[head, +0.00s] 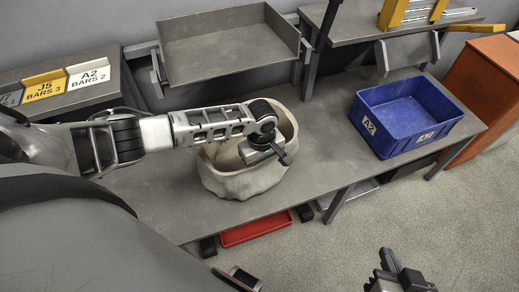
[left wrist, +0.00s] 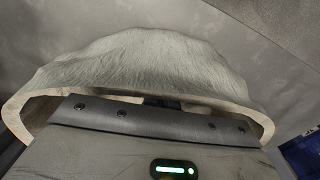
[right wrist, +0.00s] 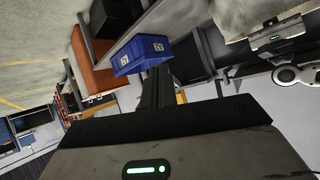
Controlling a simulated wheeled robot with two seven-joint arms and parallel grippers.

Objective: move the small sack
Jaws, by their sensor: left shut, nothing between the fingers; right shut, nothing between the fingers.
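The small sack (head: 240,184) is pale, open-topped and stands on the grey workbench. In the left wrist view the sack (left wrist: 150,62) fills the upper middle, its rim curving around my gripper body. My left gripper (head: 268,152) is over the sack's open top, pointing down into it. It is shut and empty; its fingertips are mostly hidden. Part of the sack (right wrist: 235,14) also shows in the right wrist view. My right gripper (head: 398,275) is shut and empty, in front of the bench and away from the sack; its fingers show in its own view (right wrist: 158,88).
A blue bin (head: 382,139) labelled A2 stands at the bench's right; bare bench lies between it and the sack. A grey tray (head: 225,55) is raised behind the sack. Label plates (head: 88,74) stand at left. A red tray (head: 256,229) sits below the bench.

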